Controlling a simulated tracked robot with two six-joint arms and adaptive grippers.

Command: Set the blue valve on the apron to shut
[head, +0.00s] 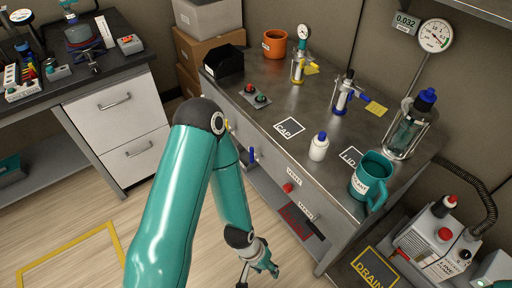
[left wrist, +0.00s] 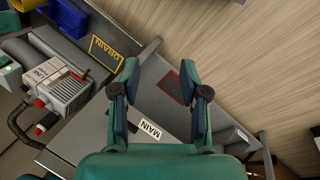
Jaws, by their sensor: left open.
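The blue valve (head: 252,155) is on the bench's front apron, just right of my left arm in the head view. Its small handle looks roughly upright; its exact setting is too small to tell. My left gripper (head: 258,268) is low in front of the bench, below and apart from the blue valve. In the left wrist view my left gripper (left wrist: 158,75) has its fingers spread with nothing between them. The blue valve does not show in that view. My right gripper is not in view.
The apron also carries a yellow handle (head: 228,124), a red knob (head: 290,187) and a black handle (head: 312,222). On the bench top stand a blue-based fitting (head: 340,102), a white bottle (head: 319,147) and a teal mug (head: 371,180). A pump (head: 435,240) stands at the right.

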